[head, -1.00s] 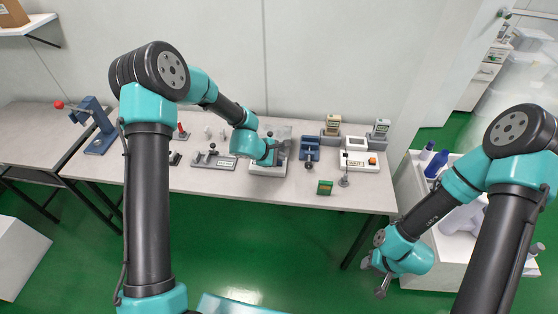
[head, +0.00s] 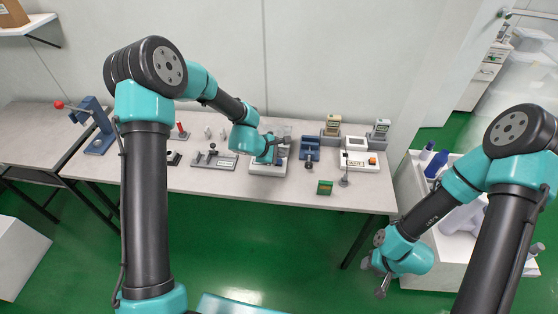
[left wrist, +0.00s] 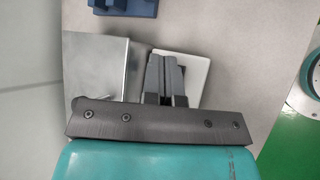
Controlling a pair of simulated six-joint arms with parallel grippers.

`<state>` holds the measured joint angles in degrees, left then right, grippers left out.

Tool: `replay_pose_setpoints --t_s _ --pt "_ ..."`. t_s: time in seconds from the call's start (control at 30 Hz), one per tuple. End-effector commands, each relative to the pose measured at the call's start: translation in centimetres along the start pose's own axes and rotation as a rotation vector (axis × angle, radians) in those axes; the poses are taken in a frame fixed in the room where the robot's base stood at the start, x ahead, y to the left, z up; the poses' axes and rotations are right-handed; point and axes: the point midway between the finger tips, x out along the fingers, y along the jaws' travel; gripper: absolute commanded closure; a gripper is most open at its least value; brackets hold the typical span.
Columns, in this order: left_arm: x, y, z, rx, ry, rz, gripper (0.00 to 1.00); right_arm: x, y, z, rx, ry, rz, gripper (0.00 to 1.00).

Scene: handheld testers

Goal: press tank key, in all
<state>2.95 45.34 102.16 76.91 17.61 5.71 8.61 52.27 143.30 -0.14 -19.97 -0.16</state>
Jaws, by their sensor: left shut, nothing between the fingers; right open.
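The tank unit, with a pale base (head: 268,171) and a grey metal box (left wrist: 97,75), stands at the middle of the table and is partly covered by my left arm. I cannot make out its key. My left gripper (head: 286,141) is shut and empty over this unit. In the left wrist view its closed fingers (left wrist: 165,70) lie in front of a white plate (left wrist: 196,70), beside the metal box. Whether they touch it I cannot tell. My right gripper (head: 381,278) hangs open and low, in front of the white cart, far from the unit.
Right of the unit stand a blue fixture (head: 309,153) and a white device with an orange button (head: 372,161). Two handheld testers (head: 333,124) (head: 381,128) stand behind. A green card (head: 325,187) is near the front edge. A grey fixture (head: 213,160) is on the left.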

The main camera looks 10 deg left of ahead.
Motion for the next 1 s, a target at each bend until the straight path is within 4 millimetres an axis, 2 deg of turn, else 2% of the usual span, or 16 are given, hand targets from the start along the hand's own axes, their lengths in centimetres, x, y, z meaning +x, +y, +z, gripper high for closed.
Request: replay_pose_setpoints --t_s 0.37,1.0 --pt "-0.3 0.2 0.2 0.002 0.000 0.001 1.00 0.0 0.0 0.0 0.000 0.000 0.000 0.57" --pt "-3.5 2.5 2.5 0.001 0.000 0.001 1.00 0.0 0.0 0.0 0.000 0.000 0.000 0.57"
